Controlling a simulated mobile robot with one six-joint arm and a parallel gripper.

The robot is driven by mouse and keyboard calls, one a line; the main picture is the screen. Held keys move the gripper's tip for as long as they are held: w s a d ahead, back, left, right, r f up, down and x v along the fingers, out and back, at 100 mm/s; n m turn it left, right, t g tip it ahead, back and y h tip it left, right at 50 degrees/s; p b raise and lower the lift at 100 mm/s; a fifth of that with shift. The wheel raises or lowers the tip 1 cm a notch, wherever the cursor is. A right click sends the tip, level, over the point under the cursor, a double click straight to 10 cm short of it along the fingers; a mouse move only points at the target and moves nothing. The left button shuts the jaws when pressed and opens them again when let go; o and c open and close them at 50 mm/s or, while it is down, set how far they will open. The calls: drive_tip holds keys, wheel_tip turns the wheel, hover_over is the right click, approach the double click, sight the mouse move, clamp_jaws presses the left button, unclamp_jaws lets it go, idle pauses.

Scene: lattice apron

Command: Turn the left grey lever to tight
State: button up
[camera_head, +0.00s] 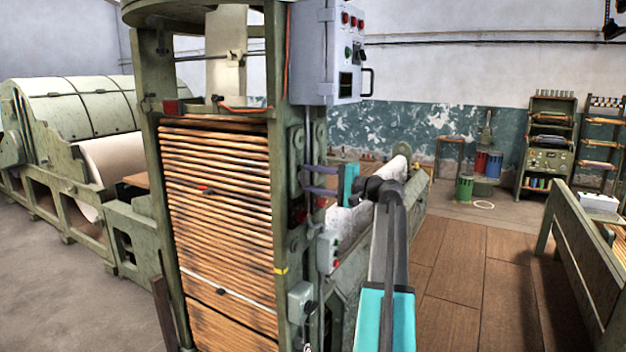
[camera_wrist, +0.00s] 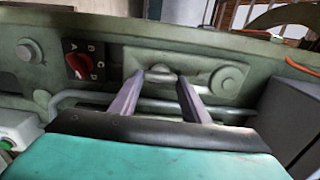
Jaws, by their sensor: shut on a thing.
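My gripper (camera_head: 306,179) reaches in from the right to the side of the green machine frame in the head view. In the wrist view its two purple-grey fingers (camera_wrist: 160,78) point at a raised plate on the frame. They are shut on a small grey lever (camera_wrist: 162,70) that shows between and just past the fingertips. The lever is small and partly hidden by the fingers, so its exact angle is hard to tell. No "tight" marking is readable. In the head view I cannot make out the lever at the fingertips.
A red dial (camera_wrist: 77,60) marked with letters sits left of the fingers, and a round boss (camera_wrist: 228,80) sits right. A grey pipe (camera_wrist: 80,97) runs below. In the head view a grey control box (camera_head: 325,50) hangs above, and wooden floor (camera_head: 450,270) is clear at right.

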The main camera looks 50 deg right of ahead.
drive_tip(key=o, duration=1)
drive_tip(key=shift+o, duration=0.2)
drive_tip(key=shift+s, duration=0.2)
drive_tip(key=b+v, duration=0.4)
drive_tip(key=v, duration=0.9)
drive_tip(key=shift+s, duration=0.25)
drive_tip(key=shift+f, duration=0.1)
